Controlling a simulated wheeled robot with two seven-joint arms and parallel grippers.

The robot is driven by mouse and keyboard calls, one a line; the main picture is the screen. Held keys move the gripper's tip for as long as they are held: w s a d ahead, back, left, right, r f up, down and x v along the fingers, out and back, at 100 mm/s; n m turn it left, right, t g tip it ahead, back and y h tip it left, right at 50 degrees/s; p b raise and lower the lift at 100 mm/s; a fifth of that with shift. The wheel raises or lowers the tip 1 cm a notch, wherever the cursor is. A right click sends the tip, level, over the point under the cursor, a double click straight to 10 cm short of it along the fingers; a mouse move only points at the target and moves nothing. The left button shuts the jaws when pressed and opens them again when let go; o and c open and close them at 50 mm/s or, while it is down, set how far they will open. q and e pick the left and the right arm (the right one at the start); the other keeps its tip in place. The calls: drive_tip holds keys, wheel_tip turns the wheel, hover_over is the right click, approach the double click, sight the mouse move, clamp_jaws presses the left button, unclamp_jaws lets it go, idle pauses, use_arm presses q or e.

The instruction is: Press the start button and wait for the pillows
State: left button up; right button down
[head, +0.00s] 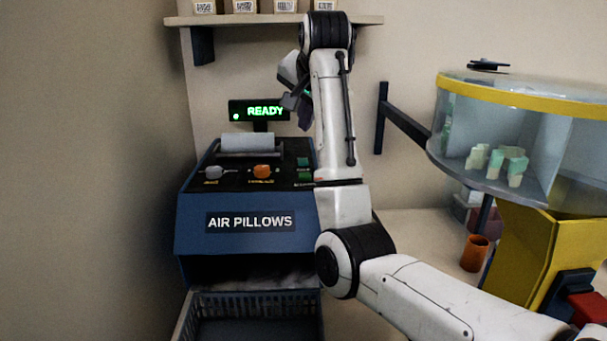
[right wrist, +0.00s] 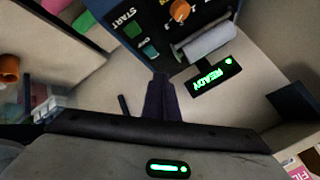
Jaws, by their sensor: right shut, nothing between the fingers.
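The blue air pillow machine (head: 190,225) stands against the back wall, labelled AIR PILLOWS. Its display (head: 258,111) reads READY in green and also shows in the right wrist view (right wrist: 215,84). The green start button (head: 305,176) is at the right of the sloped panel, partly beside my arm. In the right wrist view the button (right wrist: 132,30) sits by the word START. My right gripper (head: 302,112) is raised above the panel's right side, apart from the button. Its dark fingers (right wrist: 161,92) are shut and empty. My left gripper is out of view.
An orange knob (head: 263,172) and a film roll (head: 247,143) are on the machine. An empty-looking basket (head: 190,318) stands below its outlet. A shelf (head: 255,20) with boxes is above. A yellow-rimmed round case (head: 520,97) and an orange cup (head: 474,253) are right.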

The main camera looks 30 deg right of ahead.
hover_over(305, 177)
wheel_tip(305, 177, down, 8)
drive_tip(key=shift+s+r+b, duration=0.1)
drive_tip(key=shift+r+b, duration=0.15)
drive_tip(key=shift+b, duration=0.15)
drive_tip(key=shift+f, duration=0.6)
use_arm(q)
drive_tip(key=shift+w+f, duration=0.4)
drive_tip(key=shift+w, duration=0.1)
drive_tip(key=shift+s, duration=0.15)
use_arm(e)
drive_tip(key=shift+f, duration=0.1)
idle(0.7)
drive_tip(key=shift+f, duration=0.3)
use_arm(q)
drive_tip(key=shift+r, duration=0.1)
